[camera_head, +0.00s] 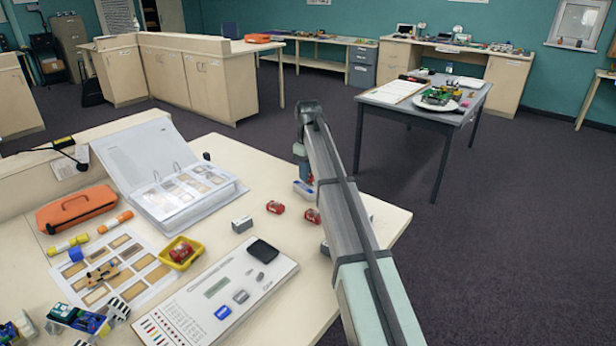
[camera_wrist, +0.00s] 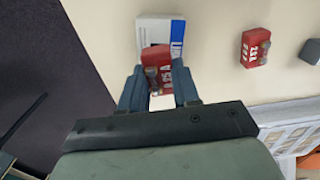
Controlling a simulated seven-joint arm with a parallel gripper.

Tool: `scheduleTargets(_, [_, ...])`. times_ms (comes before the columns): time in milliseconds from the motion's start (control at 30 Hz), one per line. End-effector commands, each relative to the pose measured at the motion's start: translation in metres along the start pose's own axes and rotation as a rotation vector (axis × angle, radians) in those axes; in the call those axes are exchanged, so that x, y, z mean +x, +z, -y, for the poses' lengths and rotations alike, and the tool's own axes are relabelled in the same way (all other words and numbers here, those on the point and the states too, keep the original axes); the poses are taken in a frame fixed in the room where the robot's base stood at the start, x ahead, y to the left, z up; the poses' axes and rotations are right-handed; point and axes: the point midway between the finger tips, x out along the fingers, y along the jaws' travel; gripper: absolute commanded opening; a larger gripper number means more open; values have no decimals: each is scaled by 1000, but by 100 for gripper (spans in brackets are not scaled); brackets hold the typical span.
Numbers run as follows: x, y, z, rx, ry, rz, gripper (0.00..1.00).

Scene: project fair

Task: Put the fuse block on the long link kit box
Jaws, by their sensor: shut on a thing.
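My gripper (camera_wrist: 158,88) is shut on a red fuse block (camera_wrist: 156,62) with a white rating label and grey metal parts. In the wrist view the block covers part of a small white box with a blue band (camera_wrist: 153,29), apparently the long link kit box. I cannot tell whether block and box touch. In the head view my gripper (camera_head: 306,178) points down just above the same white and blue box (camera_head: 303,189), near the table's far right edge; the held block is mostly hidden there.
Two other red blocks lie nearby, one left (camera_head: 275,207) and one in front (camera_head: 312,215). A grey block (camera_head: 242,224) stands farther left. An open binder (camera_head: 135,155), a yellow tray (camera_head: 192,260) and a white panel device (camera_head: 180,300) fill the table's left and front.

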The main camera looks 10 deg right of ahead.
Motion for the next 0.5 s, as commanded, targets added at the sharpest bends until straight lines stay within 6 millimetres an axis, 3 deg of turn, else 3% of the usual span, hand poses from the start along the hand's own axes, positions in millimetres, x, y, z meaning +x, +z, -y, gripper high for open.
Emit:
scheduleTargets(133, [18, 0, 0, 0, 0, 0, 1])
scheduleTargets(500, [21, 0, 0, 0, 0, 0, 1])
